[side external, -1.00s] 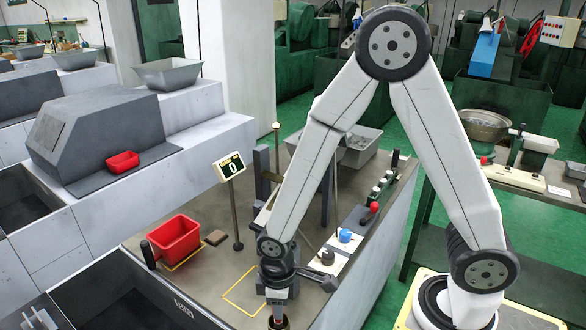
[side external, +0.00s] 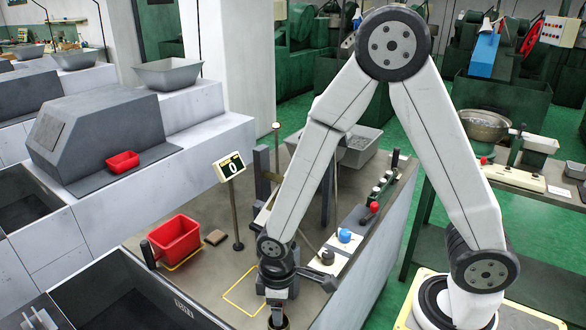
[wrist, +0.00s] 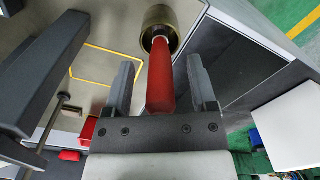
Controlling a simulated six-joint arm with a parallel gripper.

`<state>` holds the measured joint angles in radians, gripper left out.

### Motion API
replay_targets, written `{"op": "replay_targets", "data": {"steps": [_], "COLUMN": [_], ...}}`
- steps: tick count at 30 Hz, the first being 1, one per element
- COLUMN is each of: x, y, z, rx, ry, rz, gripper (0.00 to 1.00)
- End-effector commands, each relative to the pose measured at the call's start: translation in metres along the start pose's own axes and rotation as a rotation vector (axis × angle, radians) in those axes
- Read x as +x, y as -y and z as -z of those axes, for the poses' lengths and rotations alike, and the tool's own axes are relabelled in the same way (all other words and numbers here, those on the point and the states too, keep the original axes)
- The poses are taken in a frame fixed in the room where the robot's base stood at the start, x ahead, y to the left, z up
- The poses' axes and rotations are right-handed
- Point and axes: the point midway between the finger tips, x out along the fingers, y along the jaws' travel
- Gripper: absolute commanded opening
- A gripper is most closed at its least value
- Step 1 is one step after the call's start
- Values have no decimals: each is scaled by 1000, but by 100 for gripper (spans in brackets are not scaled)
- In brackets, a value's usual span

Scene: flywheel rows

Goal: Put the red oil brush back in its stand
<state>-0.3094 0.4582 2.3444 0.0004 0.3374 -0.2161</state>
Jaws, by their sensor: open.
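The red oil brush (wrist: 161,75) shows in the wrist view as a red handle with a dark neck at its far end. The neck reaches into the mouth of a round brass-coloured stand (wrist: 147,17). My gripper (wrist: 160,62) is open, with one finger on each side of the handle and a gap on both sides. How deep the brush sits in the stand is hidden. In the side view my gripper (side external: 279,298) is at the bottom edge, over the stand's rim (side external: 279,323); the brush cannot be made out there.
A yellow outline (side external: 240,292) marks the bench left of my gripper. A lever with a red knob (side external: 374,208) and a blue knob (side external: 345,235) lie to the right.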

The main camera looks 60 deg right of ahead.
Motion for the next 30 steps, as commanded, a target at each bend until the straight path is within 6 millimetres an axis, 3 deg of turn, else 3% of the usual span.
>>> {"op": "replay_targets", "data": {"steps": [8, 21, 30], "x": [-16, -60, -75], "y": [0, 0, 0], "z": [0, 1, 0], "rx": [0, 0, 0], "ry": [-2, -3, 1], "rz": [0, -1, 0], "gripper": [73, 73, 73]}}
